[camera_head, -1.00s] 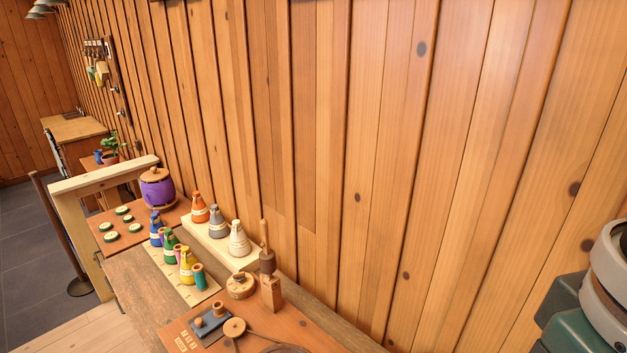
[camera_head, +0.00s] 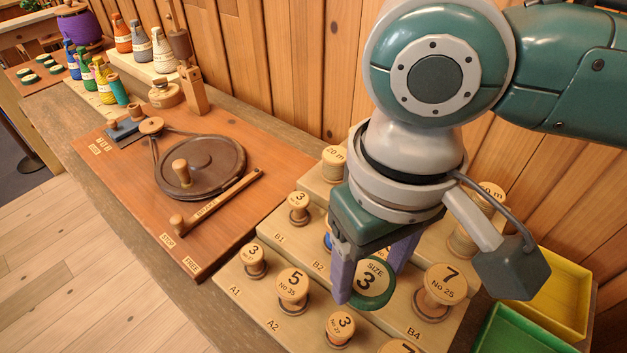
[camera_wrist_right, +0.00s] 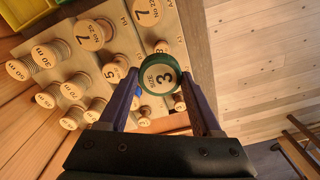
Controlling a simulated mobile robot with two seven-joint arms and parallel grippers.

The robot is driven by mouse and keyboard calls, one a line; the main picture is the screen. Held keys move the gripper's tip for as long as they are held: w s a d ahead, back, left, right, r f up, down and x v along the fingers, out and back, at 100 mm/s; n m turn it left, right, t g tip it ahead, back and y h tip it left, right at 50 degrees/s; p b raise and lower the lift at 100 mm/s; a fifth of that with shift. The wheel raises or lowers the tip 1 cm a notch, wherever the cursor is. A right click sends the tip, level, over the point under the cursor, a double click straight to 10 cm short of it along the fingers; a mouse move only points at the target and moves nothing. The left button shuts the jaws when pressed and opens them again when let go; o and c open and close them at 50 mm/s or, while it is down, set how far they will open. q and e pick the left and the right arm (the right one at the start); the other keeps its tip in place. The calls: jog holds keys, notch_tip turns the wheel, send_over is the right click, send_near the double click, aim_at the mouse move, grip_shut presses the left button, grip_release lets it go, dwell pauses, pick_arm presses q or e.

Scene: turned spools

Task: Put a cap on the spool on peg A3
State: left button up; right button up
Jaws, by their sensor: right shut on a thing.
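My right gripper (camera_head: 372,278) is shut on a round cap (camera_head: 374,285) with a green rim and a pale face marked "SIZE 3". In the right wrist view the cap (camera_wrist_right: 160,76) sits between the two fingertips. A wooden spool marked "3 No 27" (camera_head: 340,325) stands in the front row right of the A2 spool, where A3 falls; its own peg label is not visible. In the head view the cap is apart from it, up and to the right. My left gripper is not in view.
Neighbouring spools are "5 No 35" (camera_head: 292,284) at A2, a "3" spool (camera_head: 253,254) at A1, and "7 No 25" (camera_head: 442,286) by B4. A yellow tray (camera_head: 560,262) and a green tray (camera_head: 520,330) lie right. A board with a wheel (camera_head: 205,165) lies left.

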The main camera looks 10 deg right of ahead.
jog(key=b, duration=0.6)
send_over(341, 323)
jog(key=shift+n, duration=0.4)
notch_tip(341, 323, down, 10)
jog(key=shift+f, duration=0.15)
notch_tip(341, 323, down, 4)
jog(key=b, duration=0.5)
jog(key=shift+f+b, duration=0.3)
jog(key=shift+f, duration=0.25)
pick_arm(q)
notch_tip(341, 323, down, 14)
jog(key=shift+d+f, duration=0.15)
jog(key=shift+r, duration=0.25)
pick_arm(e)
jog(key=shift+f, duration=0.25)
pick_arm(q)
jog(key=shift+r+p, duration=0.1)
jog(key=shift+p, duration=0.25)
